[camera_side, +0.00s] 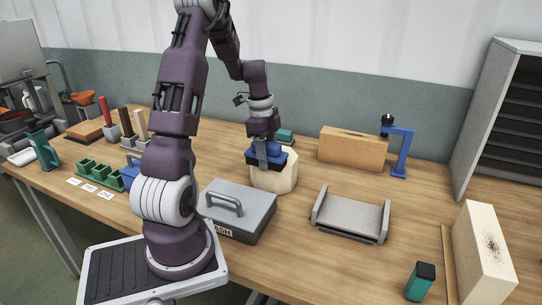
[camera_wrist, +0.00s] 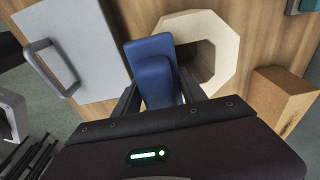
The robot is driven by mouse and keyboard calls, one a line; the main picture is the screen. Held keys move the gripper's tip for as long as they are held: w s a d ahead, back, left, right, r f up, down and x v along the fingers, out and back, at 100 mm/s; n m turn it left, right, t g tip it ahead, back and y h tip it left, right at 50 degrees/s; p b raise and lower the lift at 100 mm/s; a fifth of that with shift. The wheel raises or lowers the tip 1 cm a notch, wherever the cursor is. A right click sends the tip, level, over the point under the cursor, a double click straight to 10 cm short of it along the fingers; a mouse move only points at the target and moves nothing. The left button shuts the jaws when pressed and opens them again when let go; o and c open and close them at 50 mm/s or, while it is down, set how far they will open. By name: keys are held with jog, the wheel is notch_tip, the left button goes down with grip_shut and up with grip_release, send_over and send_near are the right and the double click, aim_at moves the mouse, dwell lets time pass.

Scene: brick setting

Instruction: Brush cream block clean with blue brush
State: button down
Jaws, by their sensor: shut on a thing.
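The blue brush (camera_side: 280,157) is in my gripper (camera_side: 268,162), which is shut on it. In the wrist view the brush (camera_wrist: 152,62) is between the fingers, its blue body pointing up the picture. It overlaps the left side of a cream octagonal holder (camera_side: 273,183) with a dark opening, also in the wrist view (camera_wrist: 226,48). I cannot tell whether the brush touches the holder. The cream block (camera_side: 482,252) stands at the right front of the table, with dark specks on its right face. It is well away from my gripper and not in the wrist view.
A grey lidded box (camera_side: 240,208) with a handle is left of the holder. A grey cradle (camera_side: 350,216) lies between holder and cream block. A wooden block (camera_side: 352,148) and blue stand (camera_side: 400,155) are behind. A teal bottle (camera_side: 420,282) is at the front.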

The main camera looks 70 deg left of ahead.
jog(key=shift+s+a, duration=0.55)
jog(key=shift+s, duration=0.05)
jog(key=shift+a+r, duration=0.1)
jog(key=shift+s+r, duration=0.1)
jog(key=shift+r, duration=3.9)
